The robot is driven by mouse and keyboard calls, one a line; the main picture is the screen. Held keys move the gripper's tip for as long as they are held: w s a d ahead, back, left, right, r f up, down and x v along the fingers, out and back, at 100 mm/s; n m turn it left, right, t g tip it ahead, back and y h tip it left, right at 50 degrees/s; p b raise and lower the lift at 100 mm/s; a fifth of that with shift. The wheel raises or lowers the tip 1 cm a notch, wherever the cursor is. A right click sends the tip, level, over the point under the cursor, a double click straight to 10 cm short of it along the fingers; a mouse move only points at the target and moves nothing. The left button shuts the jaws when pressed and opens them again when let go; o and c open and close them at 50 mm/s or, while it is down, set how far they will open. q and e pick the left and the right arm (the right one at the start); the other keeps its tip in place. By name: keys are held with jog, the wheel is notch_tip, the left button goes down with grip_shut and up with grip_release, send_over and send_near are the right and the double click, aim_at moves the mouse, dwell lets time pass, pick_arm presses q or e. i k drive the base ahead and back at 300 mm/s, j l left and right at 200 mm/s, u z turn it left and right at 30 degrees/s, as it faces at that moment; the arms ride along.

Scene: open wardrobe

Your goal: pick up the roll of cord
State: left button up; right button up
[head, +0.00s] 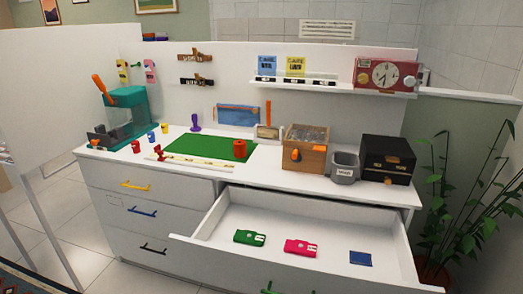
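A small red-orange cylinder (239,149), which looks like the roll of cord, stands upright at the right part of the green mat (195,146) on the white worktop. Its fine detail is too small to make out. Neither of my grippers shows in the head view.
An open drawer (390,255) juts out below the worktop, holding green (249,238), pink (300,247) and blue (360,258) items. A wooden box (304,150), grey bin (345,165) and black box (388,160) stand right of the mat. A pale strip (195,162) lies along its front.

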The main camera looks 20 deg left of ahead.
aim_at(240, 146)
jog(key=j+z, duration=0.25)
jog(key=z, duration=0.2)
jog(key=i+j+z, duration=0.1)
jog(key=j+z, duration=0.15)
jog(key=z, duration=0.15)
jog(key=j+z, duration=0.25)
jog(key=z, duration=0.2)
